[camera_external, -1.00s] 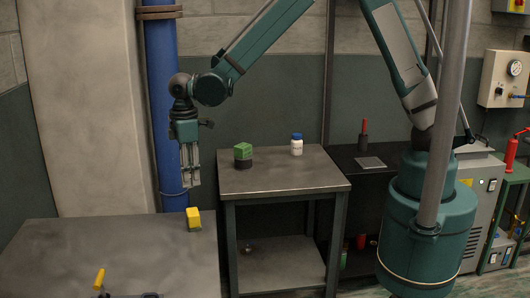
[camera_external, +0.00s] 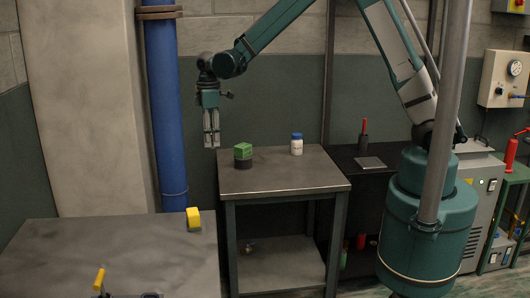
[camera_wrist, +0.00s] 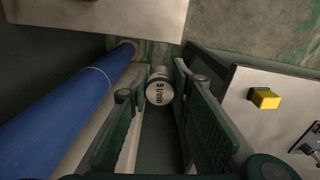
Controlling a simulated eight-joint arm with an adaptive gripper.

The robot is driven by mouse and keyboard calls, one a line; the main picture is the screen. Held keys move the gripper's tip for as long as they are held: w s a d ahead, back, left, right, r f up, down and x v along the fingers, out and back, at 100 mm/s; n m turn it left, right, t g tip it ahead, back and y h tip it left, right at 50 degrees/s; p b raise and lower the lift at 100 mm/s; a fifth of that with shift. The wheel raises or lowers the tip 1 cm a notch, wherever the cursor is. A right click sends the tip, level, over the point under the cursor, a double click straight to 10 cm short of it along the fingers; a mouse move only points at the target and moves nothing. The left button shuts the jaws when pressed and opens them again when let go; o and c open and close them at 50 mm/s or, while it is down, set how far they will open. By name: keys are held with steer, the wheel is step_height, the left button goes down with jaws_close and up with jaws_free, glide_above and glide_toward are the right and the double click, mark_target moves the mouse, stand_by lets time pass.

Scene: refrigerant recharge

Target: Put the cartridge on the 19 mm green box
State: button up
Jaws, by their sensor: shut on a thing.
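My gripper (camera_external: 211,145) hangs pointing down, left of the middle table and a little above its top. In the wrist view its two fingers (camera_wrist: 152,80) are closed around a pale cylinder with dark lettering, which looks like the cartridge (camera_wrist: 160,91). I see its round end. In the external view I cannot tell the cartridge apart from the pale fingers. The green box (camera_external: 243,150), with a dark lower part, stands near the left edge of the middle table (camera_external: 290,178), right of my gripper and a little lower in the picture. Its size marking is not legible.
A white bottle with a blue cap (camera_external: 297,145) stands right of the green box. A yellow block (camera_external: 193,219) sits on the left table (camera_external: 110,255). A blue vertical pipe (camera_external: 164,110) rises left of my gripper. The middle table's front is clear.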

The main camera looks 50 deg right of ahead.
step_height(320, 180, up, 3)
steer(key=m, duration=0.1)
glide_above(243, 145)
steer(key=shift+s+a+f+p, duration=0.1)
steer(key=shift+a+p, duration=0.1)
steer(key=shift+p, duration=0.15)
steer(key=shift+f, duration=3.15)
steer(key=shift+f+p, duration=0.3)
steer(key=shift+f, duration=1.55)
steer(key=shift+f, duration=0.2)
steer(key=o, duration=0.9)
steer(key=shift+r, duration=0.2)
